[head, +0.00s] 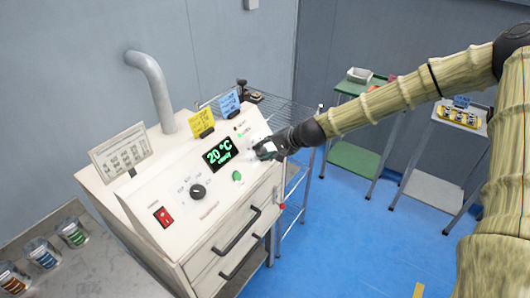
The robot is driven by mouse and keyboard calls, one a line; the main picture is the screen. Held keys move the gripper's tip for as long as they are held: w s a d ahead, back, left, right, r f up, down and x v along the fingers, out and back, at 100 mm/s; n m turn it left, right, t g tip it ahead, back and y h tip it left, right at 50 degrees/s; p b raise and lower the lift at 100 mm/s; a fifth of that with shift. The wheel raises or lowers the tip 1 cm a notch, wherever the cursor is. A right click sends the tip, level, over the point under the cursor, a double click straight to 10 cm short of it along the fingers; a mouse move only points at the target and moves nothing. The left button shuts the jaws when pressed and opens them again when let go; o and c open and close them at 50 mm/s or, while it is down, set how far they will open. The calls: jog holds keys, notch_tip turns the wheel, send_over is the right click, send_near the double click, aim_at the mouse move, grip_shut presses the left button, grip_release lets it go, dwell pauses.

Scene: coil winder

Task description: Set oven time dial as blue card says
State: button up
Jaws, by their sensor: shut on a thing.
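The oven (180,245) is a white box with a sloped control panel. The blue card (229,102) stands on its top edge at the back right; its writing is too small to read. My gripper (264,151) is at the right end of the panel, shut on the time dial there. The fingers hide that dial and its setting. A black dial (198,192) with a printed scale sits further left on the panel. The green display (218,154) between them reads 20 °C, with a smaller line beneath.
A yellow card (202,122) stands beside the blue one. A green button (237,176) and a red switch (163,216) are on the panel. A printed white sign (120,150) and a grey pipe (150,85) rise behind. Wire shelving (290,115) stands close right.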

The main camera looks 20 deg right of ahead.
jog(key=shift+f+m, duration=0.15)
jog(key=shift+m, duration=0.55)
jog(key=shift+d, duration=0.1)
jog(key=o, duration=1)
jog(key=shift+v, duration=6.1)
